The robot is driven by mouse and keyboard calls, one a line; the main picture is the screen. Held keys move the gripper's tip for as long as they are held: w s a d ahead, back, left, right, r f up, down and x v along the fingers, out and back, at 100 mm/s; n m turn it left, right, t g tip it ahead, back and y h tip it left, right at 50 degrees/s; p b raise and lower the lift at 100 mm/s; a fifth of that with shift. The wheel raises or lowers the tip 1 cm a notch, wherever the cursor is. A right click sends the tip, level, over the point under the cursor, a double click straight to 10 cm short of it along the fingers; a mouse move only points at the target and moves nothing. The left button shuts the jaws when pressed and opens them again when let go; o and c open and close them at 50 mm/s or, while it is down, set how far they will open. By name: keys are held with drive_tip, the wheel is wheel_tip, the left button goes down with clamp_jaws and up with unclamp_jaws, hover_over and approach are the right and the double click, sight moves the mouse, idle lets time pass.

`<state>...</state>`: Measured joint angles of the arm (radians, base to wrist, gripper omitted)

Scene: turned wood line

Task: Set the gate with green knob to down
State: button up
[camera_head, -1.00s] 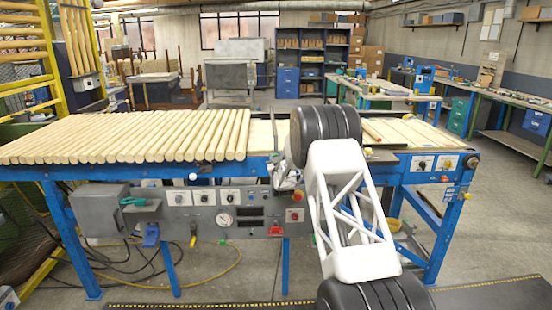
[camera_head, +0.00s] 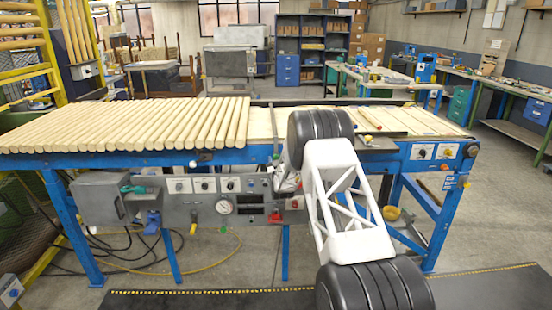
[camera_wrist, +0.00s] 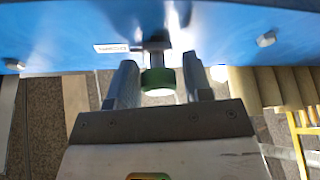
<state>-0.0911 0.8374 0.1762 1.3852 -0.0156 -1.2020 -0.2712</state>
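The green knob (camera_wrist: 157,79) shows in the wrist view on a short dark stem at the edge of a blue rail (camera_wrist: 75,35). It has a pale end face. My gripper (camera_wrist: 159,64) is open, with one finger on each side of the knob. A gap shows at the right finger; the left finger is very close to the knob, and I cannot tell whether it touches. A small white label (camera_wrist: 111,48) is on the rail beside the stem. In the head view my arm hides the knob and most of the gripper.
In the head view, a row of wooden dowels (camera_head: 130,125) lies on the blue-framed table. A grey control panel (camera_head: 205,205) hangs below the rail, close to my gripper.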

drive_tip(key=shift+o, duration=1)
drive_tip(key=shift+r, duration=0.15)
drive_tip(key=shift+s, duration=0.15)
drive_tip(key=v, duration=0.7)
drive_tip(key=shift+s, duration=0.25)
drive_tip(key=shift+f, duration=0.2)
drive_tip(key=shift+r, duration=0.15)
